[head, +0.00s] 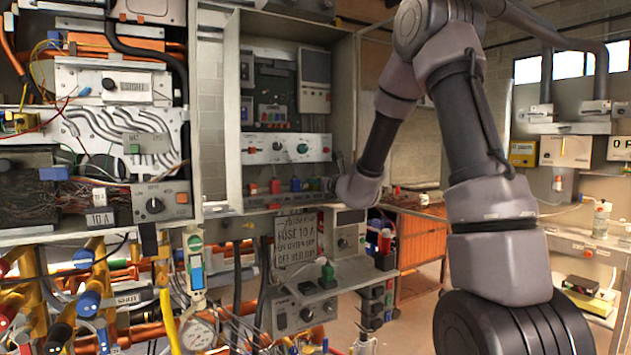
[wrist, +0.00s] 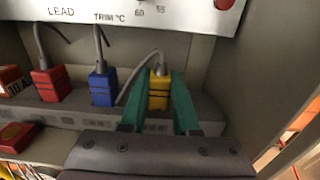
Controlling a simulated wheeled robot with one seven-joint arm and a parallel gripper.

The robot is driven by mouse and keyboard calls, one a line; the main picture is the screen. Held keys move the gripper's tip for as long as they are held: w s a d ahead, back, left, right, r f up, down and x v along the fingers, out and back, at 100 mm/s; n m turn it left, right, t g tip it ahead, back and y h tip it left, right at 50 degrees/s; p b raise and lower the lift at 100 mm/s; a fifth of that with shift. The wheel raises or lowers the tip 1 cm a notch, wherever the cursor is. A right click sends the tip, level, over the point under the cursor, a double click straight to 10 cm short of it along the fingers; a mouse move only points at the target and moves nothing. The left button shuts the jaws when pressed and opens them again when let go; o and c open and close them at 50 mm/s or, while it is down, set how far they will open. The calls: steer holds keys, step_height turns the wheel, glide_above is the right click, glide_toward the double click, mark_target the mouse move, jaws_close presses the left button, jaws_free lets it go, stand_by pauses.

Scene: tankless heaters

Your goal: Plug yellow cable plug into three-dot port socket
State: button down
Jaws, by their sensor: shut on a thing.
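The yellow plug (wrist: 158,92) stands on a grey ledge (wrist: 60,113) in the wrist view, with a grey cable rising from its top. My gripper (wrist: 160,108) has its green fingers on either side of the yellow plug and is shut on it. The plug's base meets the ledge; whether it is seated in a socket cannot be told. In the head view my wrist reaches into the open cabinet, and the yellow plug cannot be made out. No three-dot mark is readable in either view.
A blue plug (wrist: 103,87) and a red plug (wrist: 50,82) stand left of the yellow one. A white panel (wrist: 120,12) overhangs the ledge, and a cabinet wall (wrist: 270,70) is close on the right.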

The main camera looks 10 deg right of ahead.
steer(key=c, duration=0.6)
jaws_free()
steer(key=shift+s, duration=0.1)
steer(key=v, duration=1)
steer(key=shift+s+d, duration=0.1)
steer(key=shift+s, duration=0.2)
